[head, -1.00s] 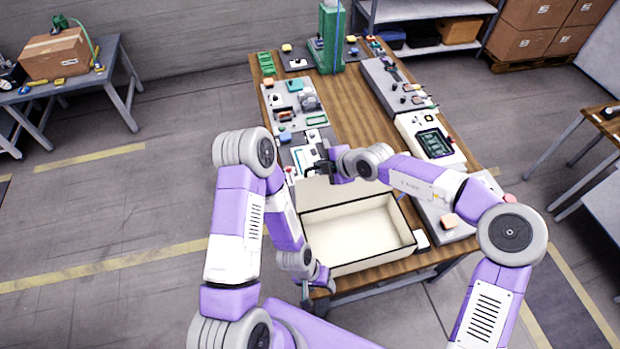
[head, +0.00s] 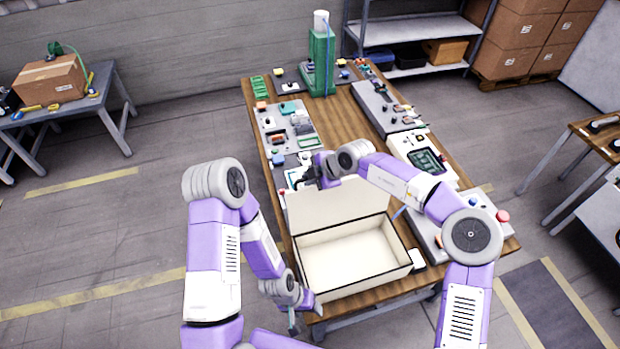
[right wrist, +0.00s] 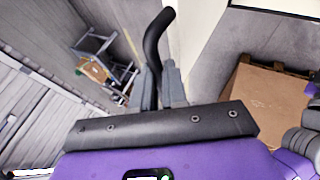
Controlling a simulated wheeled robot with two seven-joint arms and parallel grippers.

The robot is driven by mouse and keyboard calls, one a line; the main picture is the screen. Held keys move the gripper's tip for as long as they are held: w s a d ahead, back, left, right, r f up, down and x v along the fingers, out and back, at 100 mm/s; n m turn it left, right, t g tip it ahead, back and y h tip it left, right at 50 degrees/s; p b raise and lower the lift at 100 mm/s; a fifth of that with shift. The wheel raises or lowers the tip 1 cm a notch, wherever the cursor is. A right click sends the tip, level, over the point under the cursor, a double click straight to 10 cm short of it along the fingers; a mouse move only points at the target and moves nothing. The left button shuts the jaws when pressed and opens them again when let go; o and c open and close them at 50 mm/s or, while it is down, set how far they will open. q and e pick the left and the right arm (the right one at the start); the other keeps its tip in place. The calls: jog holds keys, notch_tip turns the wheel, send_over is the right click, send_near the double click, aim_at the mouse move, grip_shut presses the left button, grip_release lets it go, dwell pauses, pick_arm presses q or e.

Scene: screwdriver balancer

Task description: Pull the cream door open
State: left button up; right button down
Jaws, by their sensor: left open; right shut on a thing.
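A cream box (head: 408,262) with dark edges sits at the near end of the wooden table, its interior showing. Its cream door (head: 335,208) stands raised along the back edge of the opening. My right gripper (head: 310,177) is at the door's upper left edge. The right wrist view shows its fingers (right wrist: 160,82) shut on a curved black handle (right wrist: 152,42), with a cream panel at the upper right. My left gripper (head: 293,322) hangs open and empty at the table's near left corner, left of the box; its fingers show poorly.
Boards with small parts (head: 284,125) line the table's left side, and grey fixtures (head: 385,108) line the right. A green stand (head: 320,62) is at the far end. A strip of bare wood (head: 345,122) runs down the middle.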

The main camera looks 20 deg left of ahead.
jog(key=c, duration=1.2)
grip_release()
jog(key=shift+s+d+f, duration=0.1)
jog(key=shift+s+f, duration=0.1)
jog(key=shift+f, duration=0.65)
jog(key=shift+o, duration=0.2)
jog(key=w+v, duration=0.1)
jog(key=v, duration=0.6)
jog(key=shift+s+r+b, duration=0.3)
jog(key=shift+r+b, duration=0.1)
jog(key=shift+r, duration=0.2)
